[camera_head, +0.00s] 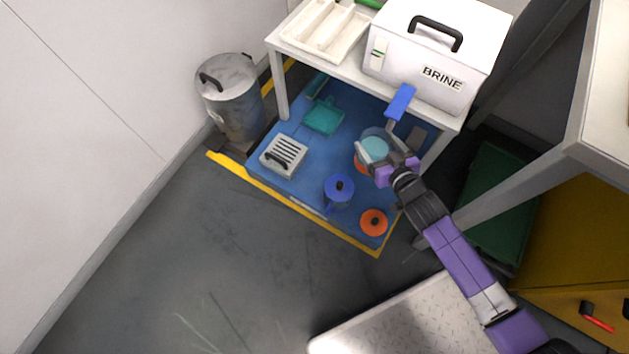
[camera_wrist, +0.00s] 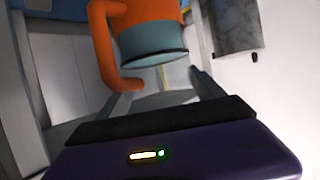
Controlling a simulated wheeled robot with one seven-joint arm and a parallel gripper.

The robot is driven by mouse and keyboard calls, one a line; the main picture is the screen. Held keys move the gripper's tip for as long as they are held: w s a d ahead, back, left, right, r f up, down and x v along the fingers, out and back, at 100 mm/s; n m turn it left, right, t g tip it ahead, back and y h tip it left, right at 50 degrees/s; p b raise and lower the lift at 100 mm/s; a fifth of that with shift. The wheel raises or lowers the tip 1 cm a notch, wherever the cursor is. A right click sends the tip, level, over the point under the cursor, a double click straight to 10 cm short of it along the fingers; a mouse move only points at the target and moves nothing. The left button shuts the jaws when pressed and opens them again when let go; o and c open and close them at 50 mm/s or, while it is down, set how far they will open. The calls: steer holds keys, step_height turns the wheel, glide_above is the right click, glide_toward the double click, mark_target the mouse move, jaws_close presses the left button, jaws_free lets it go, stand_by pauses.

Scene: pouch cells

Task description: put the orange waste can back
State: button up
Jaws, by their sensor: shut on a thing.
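The orange waste can (camera_head: 361,166) is under the front right of the white table, over the blue mat (camera_head: 310,197). Its teal end (camera_head: 375,148) faces up toward the head camera. In the wrist view the orange can (camera_wrist: 160,12) shows its looped orange handle (camera_wrist: 103,50) and teal end (camera_wrist: 153,42). My gripper (camera_head: 385,165) is shut on the can; the exact grip point is not clear. I cannot tell whether the can touches the mat. An orange disc with a dark knob (camera_head: 373,222), like a lid, lies on the mat's front right corner.
A blue lidded can (camera_head: 339,189), a grey slatted box (camera_head: 283,156) and a teal dustpan (camera_head: 323,117) are on the mat. The table (camera_head: 350,72) carries a BRINE box (camera_head: 430,60) overhead; its right leg (camera_head: 437,152) is close to my gripper. A grey bin (camera_head: 232,100) stands left.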

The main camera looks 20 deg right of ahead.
steer(key=shift+w+a+r+n+g+y+p, duration=0.3)
steer(key=shift+w+a+n+g+y+p, duration=0.35)
steer(key=shift+w+a+n+y, duration=2.35)
steer(key=shift+w+a+r+n+g+y+p, duration=0.35)
steer(key=shift+w+a+n+y+p, duration=0.7)
steer(key=shift+a, duration=3.6)
step_height(320, 180, down, 10)
steer(key=y+b, duration=0.1)
steer(key=b, duration=0.8)
steer(key=shift+s+r+b, duration=0.2)
steer(key=shift+r+b, duration=0.05)
steer(key=shift+b, duration=0.15)
steer(key=shift+f, duration=0.1)
steer(key=shift+f+b, duration=0.35)
steer(key=shift+f, duration=0.1)
